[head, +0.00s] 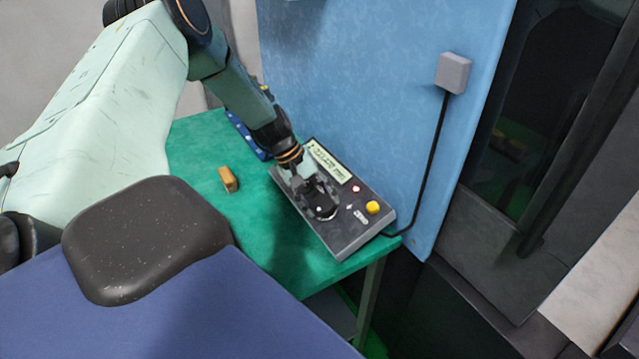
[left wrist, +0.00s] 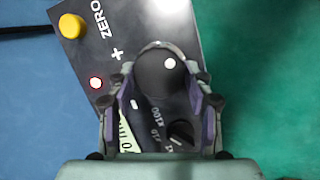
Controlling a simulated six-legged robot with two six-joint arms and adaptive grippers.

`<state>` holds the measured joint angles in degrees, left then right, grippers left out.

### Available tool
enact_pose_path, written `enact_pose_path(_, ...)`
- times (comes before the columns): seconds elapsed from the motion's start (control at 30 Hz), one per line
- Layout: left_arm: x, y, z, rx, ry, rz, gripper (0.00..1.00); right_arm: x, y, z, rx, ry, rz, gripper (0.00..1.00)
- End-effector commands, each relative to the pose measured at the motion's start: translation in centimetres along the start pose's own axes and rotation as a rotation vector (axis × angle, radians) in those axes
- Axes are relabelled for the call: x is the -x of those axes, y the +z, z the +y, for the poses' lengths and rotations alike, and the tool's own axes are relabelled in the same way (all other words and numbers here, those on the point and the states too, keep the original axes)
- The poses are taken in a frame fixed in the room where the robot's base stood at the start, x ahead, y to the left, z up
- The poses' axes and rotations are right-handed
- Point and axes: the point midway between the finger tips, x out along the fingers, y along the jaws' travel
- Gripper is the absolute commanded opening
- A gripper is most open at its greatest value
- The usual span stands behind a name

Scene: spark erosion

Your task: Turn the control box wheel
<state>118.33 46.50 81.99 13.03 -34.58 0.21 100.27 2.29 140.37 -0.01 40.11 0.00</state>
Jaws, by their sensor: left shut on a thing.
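The dark control box (head: 346,238) lies on the green table, with a display, a red light and a yellow button on its top. Its black round wheel (left wrist: 165,72) has a white dot and sits between my left gripper's fingers in the left wrist view. My left gripper (head: 316,197) reaches down onto the box and is shut on the wheel, with a finger on each side of it. In the head view the gripper partly hides the wheel. A smaller black knob (left wrist: 181,133) is beside the scale marks, under the gripper. My right gripper is not in view.
The green table (head: 200,145) also holds a small orange-brown block (head: 228,179) left of the box and a blue item (head: 245,135) behind. A blue panel (head: 370,90) rises behind the box. A black cable (head: 432,165) runs from the box to a grey wall socket (head: 453,72).

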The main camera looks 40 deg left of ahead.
Motion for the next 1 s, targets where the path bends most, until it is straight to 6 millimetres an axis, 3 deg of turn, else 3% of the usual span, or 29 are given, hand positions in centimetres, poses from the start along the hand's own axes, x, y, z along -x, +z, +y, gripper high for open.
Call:
enact_pose_path(0.57, -0.4, 0.54, -0.45, 0.03, 0.002, -0.013, 0.2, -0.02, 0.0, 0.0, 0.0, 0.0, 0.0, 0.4)
enact_pose_path(0.6, -0.4, 0.54, -0.45, 0.029, 0.002, -0.013, 0.53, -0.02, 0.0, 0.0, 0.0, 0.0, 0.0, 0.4)
enact_pose_path(0.83, -0.24, 0.33, -0.27, 0.028, 0.005, -0.007, 0.73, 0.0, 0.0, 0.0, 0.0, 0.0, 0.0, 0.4)
enact_pose_path(1.0, -0.15, 0.22, -0.17, 0.028, 0.006, -0.003, 0.74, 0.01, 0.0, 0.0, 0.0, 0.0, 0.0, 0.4)
